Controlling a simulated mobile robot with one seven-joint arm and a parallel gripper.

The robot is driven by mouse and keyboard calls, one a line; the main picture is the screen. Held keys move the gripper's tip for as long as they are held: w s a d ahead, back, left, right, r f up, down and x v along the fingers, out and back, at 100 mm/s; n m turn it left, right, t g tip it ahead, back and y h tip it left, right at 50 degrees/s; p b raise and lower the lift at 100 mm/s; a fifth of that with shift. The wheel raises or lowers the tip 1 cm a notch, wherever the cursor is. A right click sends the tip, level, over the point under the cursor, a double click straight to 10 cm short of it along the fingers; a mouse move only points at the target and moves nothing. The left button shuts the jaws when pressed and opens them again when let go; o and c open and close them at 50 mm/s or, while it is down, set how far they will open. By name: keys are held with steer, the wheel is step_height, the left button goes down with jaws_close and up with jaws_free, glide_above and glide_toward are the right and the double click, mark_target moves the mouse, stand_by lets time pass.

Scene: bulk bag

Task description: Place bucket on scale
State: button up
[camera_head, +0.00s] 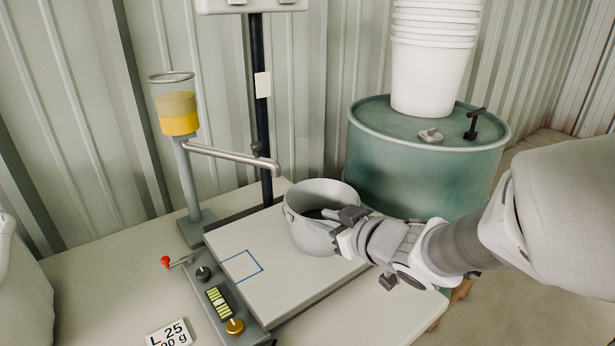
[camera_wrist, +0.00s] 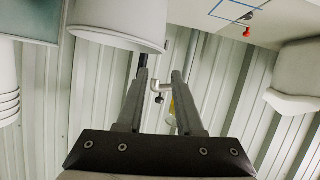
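The light grey bucket (camera_head: 308,232) stands upright toward the right rear part of the scale's pale platform (camera_head: 283,280), away from the blue square outline (camera_head: 242,266). It also shows upside down in the wrist view (camera_wrist: 115,22). My gripper (camera_head: 338,220) is at the bucket's right side near the rim. In the wrist view the two fingers (camera_wrist: 160,76) are apart with nothing between them, and the bucket is beside them. The bucket's underside is hidden, so its contact with the platform is not directly visible.
A pipe (camera_head: 235,156) reaches from the yellow-filled dispenser (camera_head: 178,113) toward the dark scale post (camera_head: 264,110). A green drum (camera_head: 420,170) with stacked white buckets (camera_head: 430,75) stands behind my arm. The platform's front left is clear. Controls (camera_head: 218,300) line its left edge.

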steer(key=s+d+r+m+h, duration=0.2)
steer(key=d+m+h, duration=0.1)
steer(key=d+h, duration=0.15)
steer(key=s+d+r+m+h, duration=0.2)
steer(key=s+d+h, duration=0.1)
steer(key=d, duration=0.3)
steer(key=s+a+f+m+g, duration=0.1)
steer(key=s+g, duration=0.5)
steer(key=s, duration=0.8)
steer(key=shift+s+a+f+m+y, duration=0.2)
steer(key=shift+s+a+m+y, duration=0.2)
steer(key=shift+a+m, duration=0.25)
